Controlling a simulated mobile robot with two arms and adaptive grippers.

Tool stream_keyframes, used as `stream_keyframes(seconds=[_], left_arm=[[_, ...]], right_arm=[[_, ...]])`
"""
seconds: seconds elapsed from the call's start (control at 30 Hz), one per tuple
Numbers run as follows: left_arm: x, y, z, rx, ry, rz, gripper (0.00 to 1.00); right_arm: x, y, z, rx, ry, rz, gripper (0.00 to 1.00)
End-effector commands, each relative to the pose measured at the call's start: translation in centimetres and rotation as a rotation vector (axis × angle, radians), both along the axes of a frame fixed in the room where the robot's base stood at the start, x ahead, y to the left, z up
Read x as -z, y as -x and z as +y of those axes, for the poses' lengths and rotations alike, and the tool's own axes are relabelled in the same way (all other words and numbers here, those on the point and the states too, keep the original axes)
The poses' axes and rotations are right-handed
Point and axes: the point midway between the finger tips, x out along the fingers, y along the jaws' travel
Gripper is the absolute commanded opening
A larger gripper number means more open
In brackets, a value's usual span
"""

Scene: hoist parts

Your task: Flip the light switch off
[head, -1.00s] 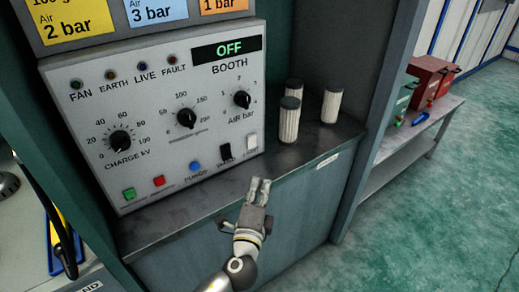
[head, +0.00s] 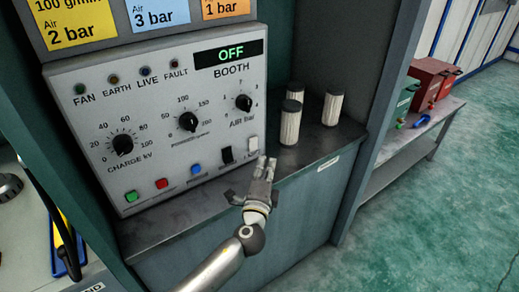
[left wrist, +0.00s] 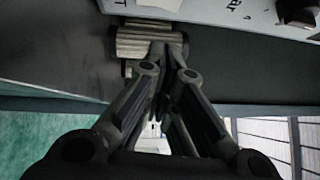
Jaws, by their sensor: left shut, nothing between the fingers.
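A grey control panel (head: 75,165) stands on a dark shelf in the head view. My left gripper (head: 267,163) is shut and empty, just below and right of the white rocker in the picture. Contact cannot be made out. The left wrist view shows the closed fingers, but neither rocker. My right gripper is not in view.
Several pale ribbed cylinders with dark caps (head: 290,122) stand on the shelf right of the panel. The panel has knobs, a blue button (head: 196,169) and an OFF display (head: 229,53). A bench (head: 410,147) with red boxes stands further right.

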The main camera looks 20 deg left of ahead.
Motion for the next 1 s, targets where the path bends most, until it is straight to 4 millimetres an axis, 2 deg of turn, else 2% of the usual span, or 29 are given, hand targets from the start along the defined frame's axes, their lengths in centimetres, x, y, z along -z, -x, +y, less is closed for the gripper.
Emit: stream_keyframes(seconds=[0.13,0.3,0.5,1.0], left_arm=[[-0.4,-2.6,0.3,-0.002,-0.001,-0.001,0.0],[-0.7,-4.0,2.4,-0.001,-0.003,-0.001,0.0],[-0.7,-4.7,3.3,0.001,0.0,0.0,0.0],[-1.0,-5.1,3.9,-0.001,0.003,0.001,0.0]], right_arm=[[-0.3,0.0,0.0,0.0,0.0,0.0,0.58],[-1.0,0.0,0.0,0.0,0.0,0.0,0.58],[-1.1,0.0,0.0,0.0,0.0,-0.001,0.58],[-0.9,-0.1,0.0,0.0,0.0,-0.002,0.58]])
